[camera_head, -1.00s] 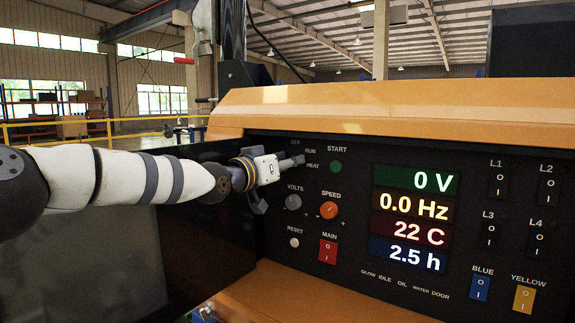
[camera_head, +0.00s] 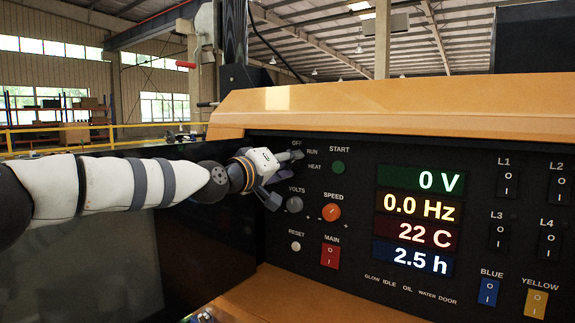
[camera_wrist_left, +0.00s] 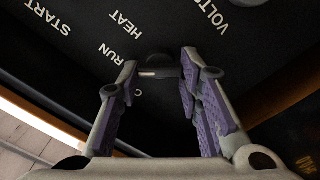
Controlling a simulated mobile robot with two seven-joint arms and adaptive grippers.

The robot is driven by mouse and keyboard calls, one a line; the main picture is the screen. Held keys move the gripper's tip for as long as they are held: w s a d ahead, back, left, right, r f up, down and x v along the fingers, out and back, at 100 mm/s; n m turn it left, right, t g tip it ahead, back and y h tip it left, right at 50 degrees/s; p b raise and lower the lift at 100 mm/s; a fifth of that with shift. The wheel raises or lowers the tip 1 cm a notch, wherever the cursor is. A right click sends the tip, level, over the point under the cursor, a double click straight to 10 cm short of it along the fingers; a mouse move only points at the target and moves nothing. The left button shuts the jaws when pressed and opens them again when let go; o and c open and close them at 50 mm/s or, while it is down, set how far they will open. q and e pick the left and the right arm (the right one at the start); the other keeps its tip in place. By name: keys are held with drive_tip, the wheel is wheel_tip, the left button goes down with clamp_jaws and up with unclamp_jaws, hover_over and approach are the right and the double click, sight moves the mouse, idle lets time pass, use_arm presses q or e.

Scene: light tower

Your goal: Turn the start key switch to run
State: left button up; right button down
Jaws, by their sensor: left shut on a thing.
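The start key switch (camera_wrist_left: 160,68) sits on the dark control panel (camera_head: 350,265), by the OFF, RUN and HEAT labels. In the wrist view it is a dark round knob with a pale mark on the side towards the RUN and OFF labels. I cannot tell exactly which label it points at. My left gripper (camera_head: 292,156) reaches it from the left and is shut on it, one finger on either side; the fingers (camera_wrist_left: 159,70) also show in the wrist view. In the head view the gripper hides most of the switch. My right gripper is not in view.
The green START button (camera_head: 338,167) is just right of the gripper. The VOLTS knob (camera_head: 294,204) lies close below it, and the orange SPEED knob (camera_head: 331,211) is lower right. The display (camera_head: 420,180) reads 0 V and 0.0 Hz. An orange hood (camera_head: 390,108) overhangs the panel.

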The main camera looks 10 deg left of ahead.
use_arm(q)
drive_tip(key=shift+f, duration=0.1)
idle(0.3)
drive_tip(key=o, duration=1.2)
drive_tip(key=shift+c, duration=0.2)
drive_tip(key=v, duration=0.7)
drive_tip(key=shift+s, duration=0.25)
